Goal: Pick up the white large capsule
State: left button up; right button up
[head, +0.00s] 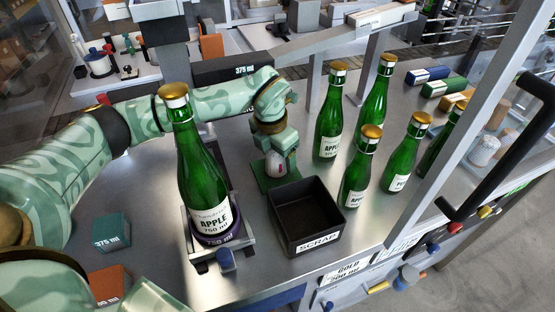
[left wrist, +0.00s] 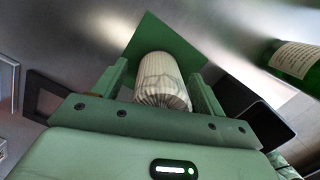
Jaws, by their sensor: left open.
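The white large capsule (head: 274,167) is a ribbed white cup on a green square pad (head: 270,184) in the head view. In the left wrist view the capsule (left wrist: 161,82) sits between the two fingers of my left gripper (left wrist: 160,70), with the green pad (left wrist: 160,33) behind it. My left gripper (head: 277,158) is open, pointing down over the capsule, a finger on each side. I cannot tell whether either finger touches it. The fingers partly hide the capsule in the head view. My right gripper does not show.
A black SCRAP bin (head: 307,224) stands just right of the pad. A green bottle (head: 203,180) stands in a holder to the left. Several gold-topped bottles (head: 328,125) stand behind and right of the bin. A teal 375 ml block (head: 110,233) lies at the left.

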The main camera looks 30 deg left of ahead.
pick_arm(q)
jog(key=shift+s+r, duration=0.1)
jog(key=shift+r, duration=0.05)
jog(key=c, duration=0.5)
jog(key=shift+c, duration=1.2)
jog(key=shift+r, duration=0.1)
notch_tip(320, 180, up, 10)
jog(key=p, duration=0.1)
jog(key=shift+p, duration=0.3)
